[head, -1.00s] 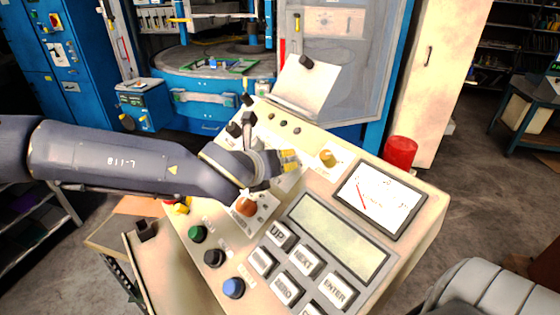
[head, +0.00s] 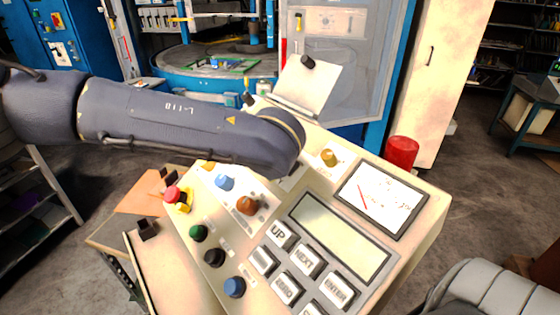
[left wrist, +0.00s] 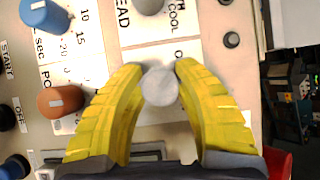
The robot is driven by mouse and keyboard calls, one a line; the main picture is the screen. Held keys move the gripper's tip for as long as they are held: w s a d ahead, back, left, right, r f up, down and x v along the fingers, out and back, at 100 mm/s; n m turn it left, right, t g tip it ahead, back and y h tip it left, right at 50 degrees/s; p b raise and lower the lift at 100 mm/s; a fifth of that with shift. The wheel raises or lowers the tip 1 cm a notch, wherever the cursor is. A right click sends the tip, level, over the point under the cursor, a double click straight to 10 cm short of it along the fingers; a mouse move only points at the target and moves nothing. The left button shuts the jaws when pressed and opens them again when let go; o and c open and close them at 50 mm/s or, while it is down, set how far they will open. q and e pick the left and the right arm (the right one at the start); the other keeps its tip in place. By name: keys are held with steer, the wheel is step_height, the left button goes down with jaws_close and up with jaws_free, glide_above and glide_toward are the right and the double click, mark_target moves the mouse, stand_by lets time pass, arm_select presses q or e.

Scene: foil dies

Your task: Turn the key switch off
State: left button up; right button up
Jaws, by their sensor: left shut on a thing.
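My left gripper (left wrist: 160,84) has its yellow fingers closed around a small round grey knob (left wrist: 160,90) in the left wrist view. The knob stands on the cream control panel (head: 420,235). I cannot tell whether it is the key switch; no key shape or pointer shows on its flat top. In the head view my left arm covers the gripper and this knob. A brass-coloured knob (head: 328,157) sits on the panel just right of my arm. My right gripper is not in view.
A blue knob (head: 224,182) and a brown knob (head: 247,205) are close by my left arm. Green, black and blue buttons, a red emergency button (head: 172,194), keys and a display (head: 338,233) fill the panel. A red cylinder (head: 401,152) stands behind it.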

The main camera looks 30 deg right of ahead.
arm_select(q)
steer(key=shift+n+y, duration=0.3)
steer(key=shift+n, duration=0.1)
steer(key=o, duration=1.2)
steer(key=v, duration=1.2)
